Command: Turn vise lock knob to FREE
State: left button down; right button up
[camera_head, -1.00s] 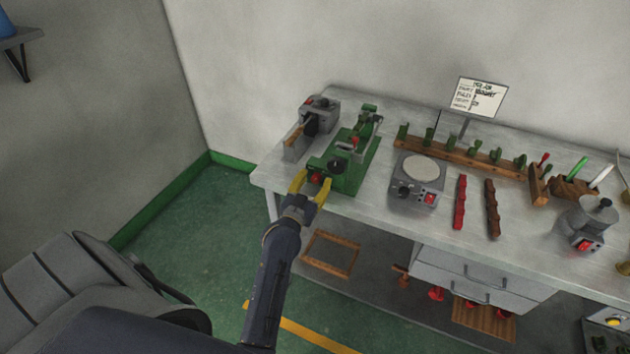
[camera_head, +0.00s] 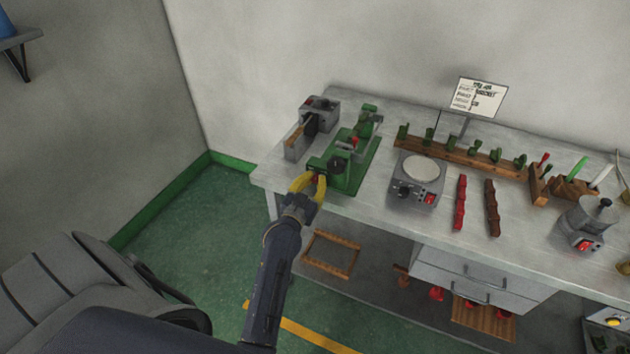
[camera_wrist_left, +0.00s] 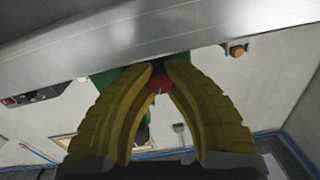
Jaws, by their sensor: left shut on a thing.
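The green vise (camera_head: 345,168) stands on the left part of the workbench. Its red lock knob (camera_head: 316,180) is on the vise's front, mostly hidden by the fingers in the head view. My left gripper (camera_head: 311,182) has yellow fingers closed around the knob at the bench's front edge. In the left wrist view the fingertips (camera_wrist_left: 160,78) touch both sides of the red knob (camera_wrist_left: 160,84), with green vise body (camera_wrist_left: 104,80) behind. The knob's marking cannot be read. My right gripper is not in view.
A grey machine (camera_head: 318,118) stands behind and left of the vise. A wooden rack (camera_head: 470,148) lies behind. A sign (camera_head: 482,97) stands at the back.

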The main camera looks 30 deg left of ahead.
pick_arm(q)
jog(key=shift+f+n, duration=0.1)
jog(key=shift+n, duration=0.2)
jog(key=n, duration=0.5)
jog(key=shift+d, duration=0.1)
jog(key=c, duration=1.1)
grip_release()
jog(key=shift+c, duration=0.2)
jog(key=shift+s, duration=0.1)
jog(key=s+d, duration=0.1)
jog(key=s, duration=1)
jog(key=shift+s+d+r, duration=0.2)
jog(key=shift+s+d, duration=0.1)
jog(key=shift+s, duration=0.05)
